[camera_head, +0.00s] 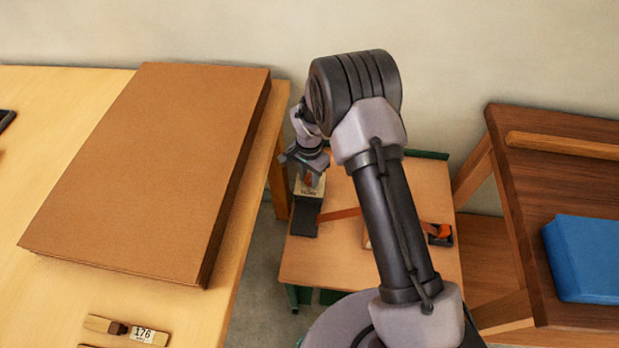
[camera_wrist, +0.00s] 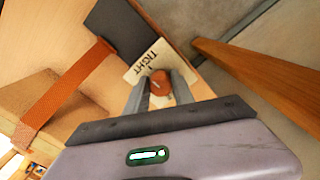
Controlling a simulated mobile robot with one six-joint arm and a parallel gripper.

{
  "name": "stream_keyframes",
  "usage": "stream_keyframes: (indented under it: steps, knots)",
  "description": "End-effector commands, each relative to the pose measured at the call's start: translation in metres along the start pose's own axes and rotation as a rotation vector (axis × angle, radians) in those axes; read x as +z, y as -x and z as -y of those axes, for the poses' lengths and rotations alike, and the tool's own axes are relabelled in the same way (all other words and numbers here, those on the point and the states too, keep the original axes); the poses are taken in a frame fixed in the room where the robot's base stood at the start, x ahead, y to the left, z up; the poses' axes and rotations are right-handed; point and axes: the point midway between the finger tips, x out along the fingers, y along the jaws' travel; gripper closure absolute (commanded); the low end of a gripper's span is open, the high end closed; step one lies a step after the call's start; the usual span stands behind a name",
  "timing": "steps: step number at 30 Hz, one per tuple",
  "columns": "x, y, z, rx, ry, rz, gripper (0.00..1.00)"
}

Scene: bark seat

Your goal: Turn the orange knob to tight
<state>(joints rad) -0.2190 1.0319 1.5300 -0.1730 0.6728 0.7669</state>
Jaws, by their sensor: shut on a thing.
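The orange knob (camera_wrist: 160,84) sits between the two fingers of my gripper (camera_wrist: 160,88) in the wrist view. My gripper is shut on it. Beside the knob is a cream plate (camera_wrist: 141,66) with the word TIGHT and a short dark mark. In the head view my gripper (camera_head: 309,178) is over the plate (camera_head: 308,190) at the left side of the small wooden table (camera_head: 330,262). A bit of orange shows there between the fingers. The direction in which the knob points is hard to tell.
A dark block (camera_head: 304,217) adjoins the plate. An orange strap (camera_head: 338,214) runs across the small table towards a dark-and-orange item (camera_head: 438,233). A large brown board (camera_head: 150,170) lies on the left table. A blue block (camera_head: 585,258) rests on the dark wooden bench at right.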

Motion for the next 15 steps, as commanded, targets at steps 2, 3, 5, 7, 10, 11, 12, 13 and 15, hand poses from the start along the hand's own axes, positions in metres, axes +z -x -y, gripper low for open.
stream_keyframes:
  steps: [2, 3, 5, 7, 10, 11, 12, 13, 15]
  knots:
    - [0.0002, -0.0005, 0.0001, 0.000, -0.030, 0.000, 1.00]
    - [0.0001, -0.0004, 0.0002, 0.000, -0.043, 0.000, 1.00]
    - [0.0001, -0.0002, 0.0003, 0.000, -0.062, 0.000, 1.00]
    - [0.0001, -0.0001, 0.0004, 0.000, -0.077, 0.000, 1.00]
    - [0.0000, 0.0001, 0.0005, 0.000, -0.092, 0.000, 1.00]
    - [0.0000, 0.0001, 0.0005, 0.000, -0.095, 0.000, 1.00]
    - [0.0000, 0.0002, 0.0006, 0.000, -0.097, 0.000, 1.00]
    - [0.0000, 0.0002, 0.0006, 0.000, -0.099, 0.000, 1.00]
    - [0.0000, 0.0003, 0.0006, 0.000, -0.101, 0.000, 1.00]
